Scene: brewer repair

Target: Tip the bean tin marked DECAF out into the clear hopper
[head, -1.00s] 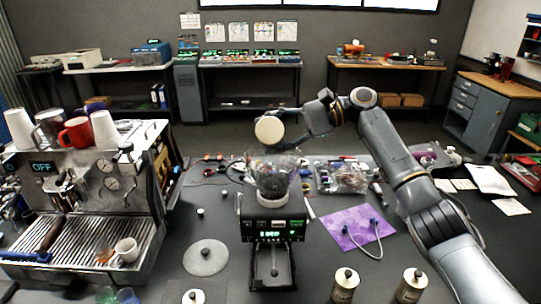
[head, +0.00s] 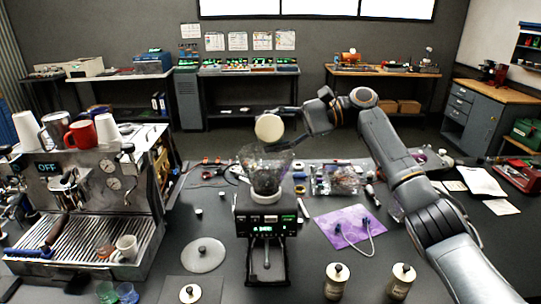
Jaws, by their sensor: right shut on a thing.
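The clear hopper (head: 265,176) sits on top of the black grinder (head: 267,228) in the middle of the bench, with dark contents showing through its wall. My right gripper (head: 291,118) is shut on a tin (head: 269,128), held above and just behind the hopper, apart from it. The tin is tipped over and shows a round cream end; no marking on it can be read, and its mouth is hidden. Two lidded tins (head: 336,280) (head: 400,281) stand at the front right, their labels too small to read. My left gripper is out of view.
An espresso machine (head: 90,195) with cups on top stands at the left. A round clear lid (head: 204,254) lies left of the grinder. A purple mat (head: 347,227) with a cable lies to the right. Tools and bagged parts (head: 335,180) lie behind.

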